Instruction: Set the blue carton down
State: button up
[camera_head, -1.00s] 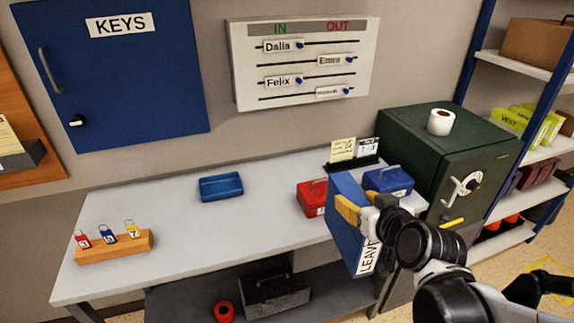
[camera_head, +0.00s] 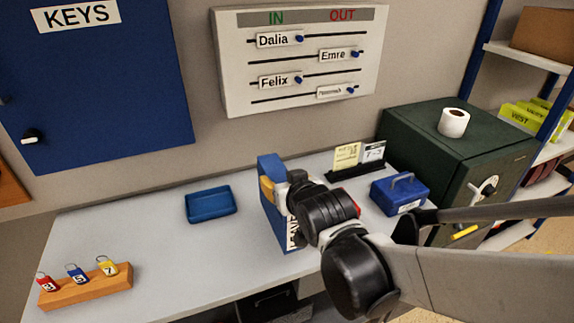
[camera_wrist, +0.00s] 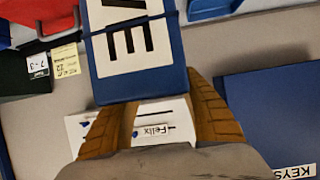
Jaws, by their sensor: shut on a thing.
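The blue carton (camera_head: 270,165) has a white label with black letters, partly hidden by my arm in the head view. It is upright over the middle of the table (camera_head: 150,240), right of the blue tray (camera_head: 210,205). I cannot tell whether its bottom touches the tabletop. My gripper (camera_head: 268,190) is shut on the carton, with tan fingers on its sides. In the wrist view, the carton (camera_wrist: 132,85) fills the top middle, between the fingers of my gripper (camera_wrist: 160,100).
A wooden block with key tags (camera_head: 85,288) is at the front left. A blue cash box (camera_head: 400,193) and card holder (camera_head: 354,170) stand right, beside the green safe (camera_head: 440,130). A red box (camera_head: 357,209) is mostly hidden by my arm. Tabletop around the tray is clear.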

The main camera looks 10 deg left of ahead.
jog(key=a+f+b, duration=0.1)
jog(key=f, duration=0.1)
jog(key=w+a+f+b, duration=0.1)
jog(key=f, duration=0.1)
jog(key=w+a+f+b, duration=0.1)
jog(key=f, duration=0.1)
jog(key=shift+f, duration=0.15)
jog(key=o, duration=1.3)
jog(key=shift+o, duration=0.2)
